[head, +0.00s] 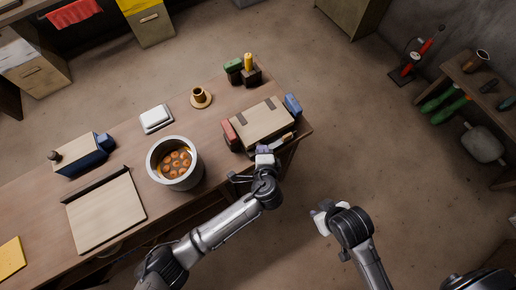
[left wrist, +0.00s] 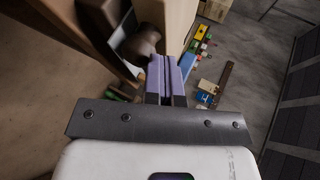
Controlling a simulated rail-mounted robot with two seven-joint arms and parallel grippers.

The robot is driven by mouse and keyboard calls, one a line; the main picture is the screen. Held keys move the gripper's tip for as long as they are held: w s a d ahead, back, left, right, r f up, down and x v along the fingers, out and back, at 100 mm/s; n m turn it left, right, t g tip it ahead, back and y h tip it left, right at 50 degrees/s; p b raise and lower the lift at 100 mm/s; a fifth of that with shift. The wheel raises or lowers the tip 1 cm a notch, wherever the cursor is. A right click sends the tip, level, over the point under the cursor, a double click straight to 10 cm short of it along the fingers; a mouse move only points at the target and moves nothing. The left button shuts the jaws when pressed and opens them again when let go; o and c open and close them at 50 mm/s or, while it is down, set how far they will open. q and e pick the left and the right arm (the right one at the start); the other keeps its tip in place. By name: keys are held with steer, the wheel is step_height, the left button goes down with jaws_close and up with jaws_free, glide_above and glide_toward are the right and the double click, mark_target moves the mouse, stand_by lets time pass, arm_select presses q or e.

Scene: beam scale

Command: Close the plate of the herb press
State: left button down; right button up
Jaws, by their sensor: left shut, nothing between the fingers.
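What looks like the herb press, a pale wooden plate (head: 263,122) with two dark hinge-like strips on its far side, lies at the right end of the table. The plate looks nearly flat from above; I cannot tell whether it is fully down. My left gripper (head: 262,149) is at its near edge, shut and empty. In the left wrist view the shut fingers (left wrist: 166,76) are beside a brown rounded knob (left wrist: 141,42) and a pale wooden panel (left wrist: 178,22); I cannot tell if they touch. My right gripper (head: 320,218) hangs off the table, its fingers unclear.
A red block (head: 229,134) and a blue block (head: 293,104) flank the press. A pot (head: 153,159) with orange pieces stands to its left. A cutting board (head: 108,212), a white dish (head: 155,117) and a brass cup (head: 201,97) are also on the table (head: 205,133).

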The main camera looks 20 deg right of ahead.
arm_select(q)
steer(key=w+r+p+v, duration=0.1)
steer(key=r+p+v, duration=0.1)
steer(key=v, duration=0.9)
steer(key=shift+s+r+p, duration=0.2)
steer(key=shift+r+p, duration=0.2)
steer(key=shift+p, duration=0.15)
